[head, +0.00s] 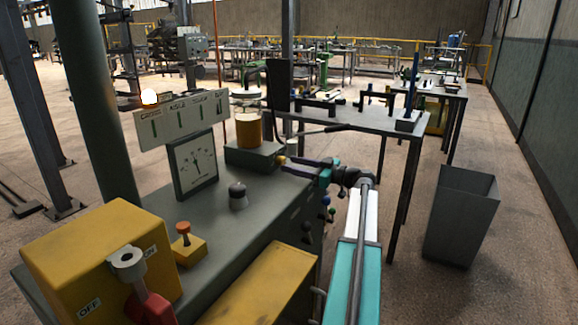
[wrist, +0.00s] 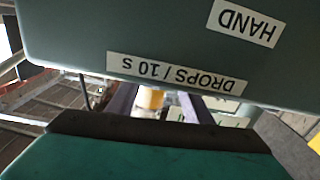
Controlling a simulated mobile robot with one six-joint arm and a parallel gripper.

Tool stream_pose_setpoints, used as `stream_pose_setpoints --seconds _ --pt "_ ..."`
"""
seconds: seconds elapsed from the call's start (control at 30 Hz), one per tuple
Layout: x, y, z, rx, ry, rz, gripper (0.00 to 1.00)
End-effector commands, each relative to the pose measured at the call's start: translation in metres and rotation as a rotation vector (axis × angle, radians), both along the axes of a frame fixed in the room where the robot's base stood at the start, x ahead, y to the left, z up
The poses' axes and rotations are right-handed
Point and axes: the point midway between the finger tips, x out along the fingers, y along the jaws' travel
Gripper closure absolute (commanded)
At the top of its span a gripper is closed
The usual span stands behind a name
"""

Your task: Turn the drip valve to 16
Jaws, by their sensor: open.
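A jar of amber liquid (head: 249,129) stands on a grey block (head: 250,157) on the bench. A small yellow knob (head: 281,160), which looks like the drip valve, sits at the block's right side. My gripper (head: 286,164) reaches in from the right with its fingers at this knob. In the wrist view the open fingers (wrist: 154,104) stand to either side of a pale yellow knob (wrist: 152,98); I cannot tell whether they touch it. An upside-down label "DROPS / 10 S" (wrist: 177,74) is on a grey-green surface. No valve setting is readable.
A dial gauge (head: 193,164) and a labelled panel (head: 182,118) stand left of the block. A dark knob (head: 238,196), a yellow ON/OFF box (head: 100,260) and an orange-topped button (head: 184,232) are nearer. A grey bin (head: 460,215) stands at right on open floor.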

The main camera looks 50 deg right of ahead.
Motion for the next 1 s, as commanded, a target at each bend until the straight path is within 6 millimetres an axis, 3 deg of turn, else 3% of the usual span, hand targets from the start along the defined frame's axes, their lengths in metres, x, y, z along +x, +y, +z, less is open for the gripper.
stream_pose_setpoints --seconds 0.2,0.57,0.6,0.83,1.0 --pt "0.019 0.005 0.0 0.0 0.0 0.0 0.54" --pt "0.022 0.006 0.0 0.0 0.0 -0.001 0.54" --pt "0.022 0.006 0.0 -0.001 0.0 -0.001 0.56" --pt "0.022 0.006 0.0 -0.001 0.0 -0.001 0.94" --pt "0.022 0.006 0.0 0.011 0.003 -0.001 0.95"
